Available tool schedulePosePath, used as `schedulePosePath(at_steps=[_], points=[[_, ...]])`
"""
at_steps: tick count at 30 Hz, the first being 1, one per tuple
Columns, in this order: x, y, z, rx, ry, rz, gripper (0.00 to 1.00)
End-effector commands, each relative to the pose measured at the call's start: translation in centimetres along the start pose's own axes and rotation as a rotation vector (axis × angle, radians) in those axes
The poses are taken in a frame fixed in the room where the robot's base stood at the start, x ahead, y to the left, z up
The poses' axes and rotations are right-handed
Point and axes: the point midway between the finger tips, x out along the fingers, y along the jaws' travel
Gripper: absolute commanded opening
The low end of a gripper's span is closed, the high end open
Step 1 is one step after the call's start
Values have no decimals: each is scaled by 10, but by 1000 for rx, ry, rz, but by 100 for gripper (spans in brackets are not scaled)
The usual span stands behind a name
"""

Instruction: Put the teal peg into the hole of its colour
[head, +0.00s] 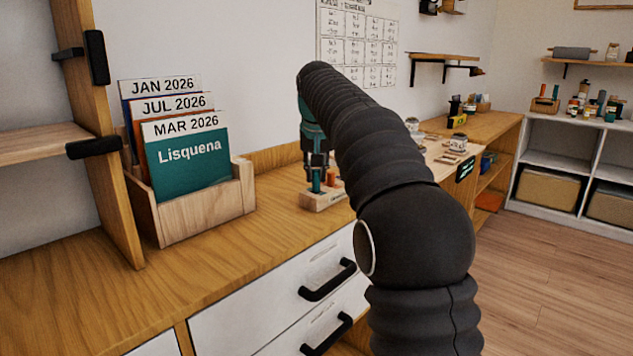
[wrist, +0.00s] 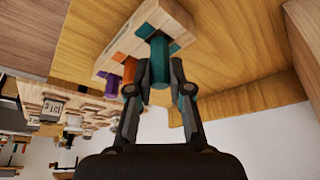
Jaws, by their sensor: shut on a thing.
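The teal peg (wrist: 160,58) is between the two fingers of my gripper (wrist: 158,88), which is shut on it. In the wrist view its far end meets the wooden block (wrist: 170,14) beside a teal patch (wrist: 145,31). I cannot tell whether the end is inside the hole or only over it. An orange peg (wrist: 128,70) and a purple peg (wrist: 111,86) stand in the same block, beside orange and purple patches. In the head view my gripper (head: 317,166) points down over the left of the block (head: 322,199), with the teal peg (head: 316,182) below it.
The block stands on a wooden counter (head: 230,270) above white drawers. A wooden file holder (head: 205,215) with several folders stands to the left, near a shelf post (head: 110,150). Small items sit farther right along the counter. Bare counter lies in front of the holder.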

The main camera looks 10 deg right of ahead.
Motion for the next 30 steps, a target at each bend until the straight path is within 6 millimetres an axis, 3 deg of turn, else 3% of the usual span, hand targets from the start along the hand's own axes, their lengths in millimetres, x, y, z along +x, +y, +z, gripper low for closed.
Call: schedulePosePath(at_steps=[4, 16, 17, 20, 30], points=[[15, 0, 7, -1, 0, 0, 0], [19, 0, 9, -1, 1, 0, 0], [20, 0, 9, -1, 1, 0, 22], [19, 0, 8, -1, 1, 0, 44], [16, 0, 7, -1, 1, 0, 44]])
